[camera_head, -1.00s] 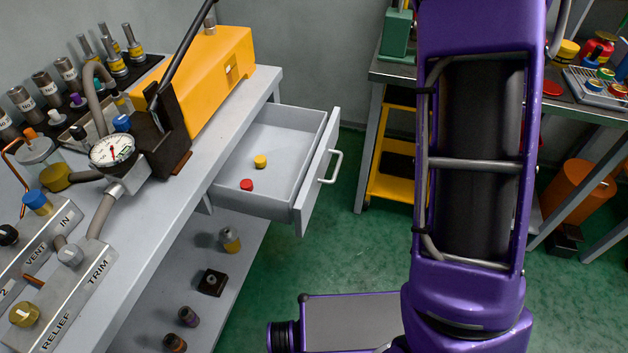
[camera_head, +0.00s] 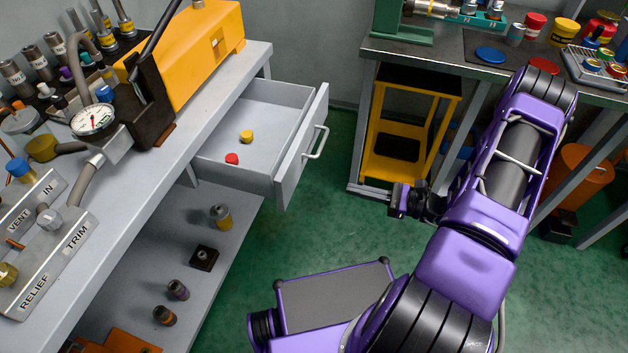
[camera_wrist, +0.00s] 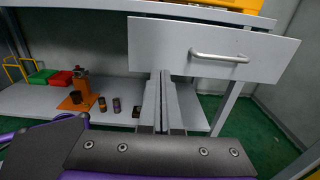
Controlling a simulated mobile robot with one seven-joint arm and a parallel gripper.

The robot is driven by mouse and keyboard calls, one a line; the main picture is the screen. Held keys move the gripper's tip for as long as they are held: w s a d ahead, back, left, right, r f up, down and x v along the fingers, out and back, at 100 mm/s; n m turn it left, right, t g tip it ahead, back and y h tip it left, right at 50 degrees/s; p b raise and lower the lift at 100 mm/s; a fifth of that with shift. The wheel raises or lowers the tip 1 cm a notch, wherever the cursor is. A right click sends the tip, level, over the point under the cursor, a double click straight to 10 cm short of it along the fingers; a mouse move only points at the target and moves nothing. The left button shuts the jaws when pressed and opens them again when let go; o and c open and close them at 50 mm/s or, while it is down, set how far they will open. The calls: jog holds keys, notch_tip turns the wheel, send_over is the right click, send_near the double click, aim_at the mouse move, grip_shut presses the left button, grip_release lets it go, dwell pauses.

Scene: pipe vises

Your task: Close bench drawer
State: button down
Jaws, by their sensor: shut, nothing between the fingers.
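The bench drawer (camera_head: 292,160) is pulled out from the grey bench, with a silver bar handle (camera_head: 316,142) on its front. A yellow cap (camera_head: 246,137) and a red cap (camera_head: 232,159) lie inside it. My gripper (camera_head: 399,201) is to the right of the drawer front, apart from it and lower in the picture. In the wrist view the drawer front (camera_wrist: 175,48) spans the upper part, with its handle (camera_wrist: 219,56) above and right of my fingers. My gripper (camera_wrist: 165,75) is shut and empty there, its fingertips near the drawer front's lower edge.
The grey bench top (camera_head: 150,165) carries valves, a gauge and a yellow box (camera_head: 195,48). Its lower shelf (camera_head: 190,235) holds several small parts. A second bench (camera_head: 400,48) with a yellow step stool (camera_head: 408,125) stands at the right.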

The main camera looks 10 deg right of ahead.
aim_at(293, 175)
jog(key=x, duration=1.3)
jog(key=shift+w+a, duration=0.15)
jog(key=shift+a, duration=0.2)
